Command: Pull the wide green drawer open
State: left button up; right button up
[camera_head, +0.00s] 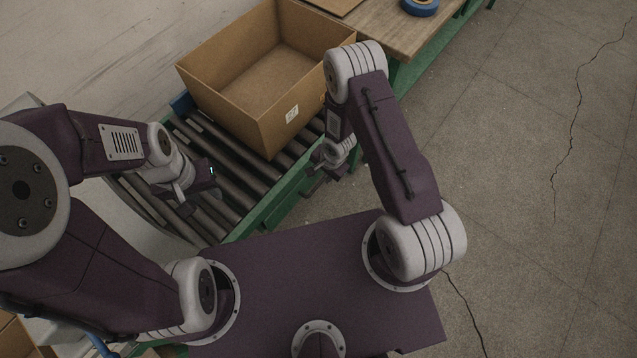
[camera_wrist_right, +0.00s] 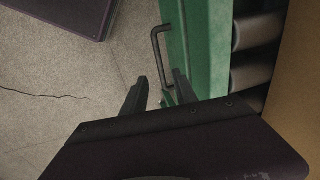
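In the right wrist view a dark bar handle (camera_wrist_right: 155,52) stands out from a long green front (camera_wrist_right: 190,45), which I take to be the wide green drawer. In the head view the green side of the roller conveyor (camera_head: 268,212) shows, but the handle cannot be made out. My right gripper (camera_wrist_right: 161,78) is open beside the green front, its two fingers apart at the lower end of the handle. I cannot tell whether they touch it. The right gripper (camera_head: 311,186) also shows in the head view. My left gripper (camera_head: 207,190) hangs over the rollers; its fingers are unclear.
A large open cardboard box (camera_head: 250,85) sits on the conveyor rollers (camera_head: 225,165). A wooden table (camera_head: 400,30) with a roll of blue tape (camera_head: 420,6) stands behind. The concrete floor (camera_head: 530,170) at the right is clear.

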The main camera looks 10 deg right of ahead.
aim_at(318, 186)
jog(key=f, duration=0.3)
jog(key=a+f, duration=0.1)
jog(key=f, duration=0.2)
jog(key=w+f+b, duration=0.1)
jog(key=f, duration=0.2)
jog(key=shift+w+a+f, duration=0.1)
jog(key=shift+a+f, duration=0.05)
jog(key=shift+f, duration=0.2)
jog(key=shift+c, duration=0.3)
grip_shut()
dwell(0.7)
